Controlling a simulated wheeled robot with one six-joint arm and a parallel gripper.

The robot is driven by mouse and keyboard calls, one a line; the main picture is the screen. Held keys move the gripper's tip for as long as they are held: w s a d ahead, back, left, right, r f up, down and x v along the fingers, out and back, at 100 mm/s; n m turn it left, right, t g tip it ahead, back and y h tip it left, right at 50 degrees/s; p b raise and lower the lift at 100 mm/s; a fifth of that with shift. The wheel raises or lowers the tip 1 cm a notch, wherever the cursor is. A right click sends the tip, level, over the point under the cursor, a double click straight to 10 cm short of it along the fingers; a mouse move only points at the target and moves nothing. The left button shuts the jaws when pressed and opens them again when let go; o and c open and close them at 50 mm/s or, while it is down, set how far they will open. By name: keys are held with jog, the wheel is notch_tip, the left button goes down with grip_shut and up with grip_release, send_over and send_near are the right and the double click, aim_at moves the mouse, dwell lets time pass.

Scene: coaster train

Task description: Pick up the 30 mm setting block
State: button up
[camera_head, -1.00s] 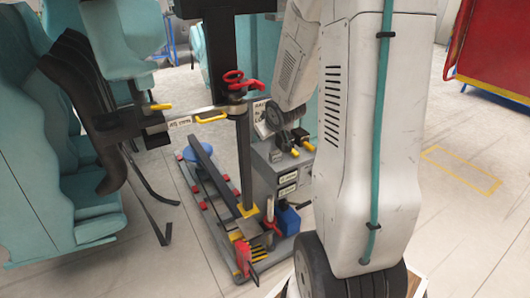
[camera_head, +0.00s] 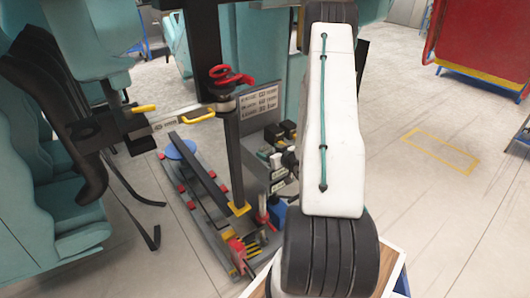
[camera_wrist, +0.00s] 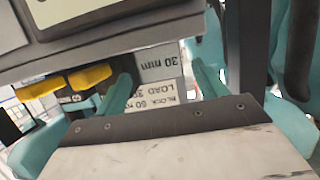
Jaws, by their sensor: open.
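In the wrist view, my gripper (camera_wrist: 160,76) is open, with its two teal fingers apart. A grey face marked "30 mm" (camera_wrist: 158,62), upside down, shows between and beyond the fingertips; it appears to be the 30 mm setting block. No contact between it and the fingers is visible, and its depth is hard to judge. A pale printed sign (camera_wrist: 160,95) with "BLOCK" and "60 mm" lettering lies just below it in the picture. In the head view my arm hides my gripper, and I cannot pick out the 30 mm block for sure.
In the head view, a grey stand (camera_head: 262,100) bears a lettered panel, beside a dark post with a red handle (camera_head: 232,76). Teal seats (camera_head: 55,190) are left. Open floor (camera_head: 450,200) lies right.

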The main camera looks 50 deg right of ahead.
aim_at(263, 148)
jog(key=x, duration=0.4)
jog(key=shift+w+f, duration=0.1)
jog(key=shift+w, duration=0.3)
jog(key=c, duration=1.4)
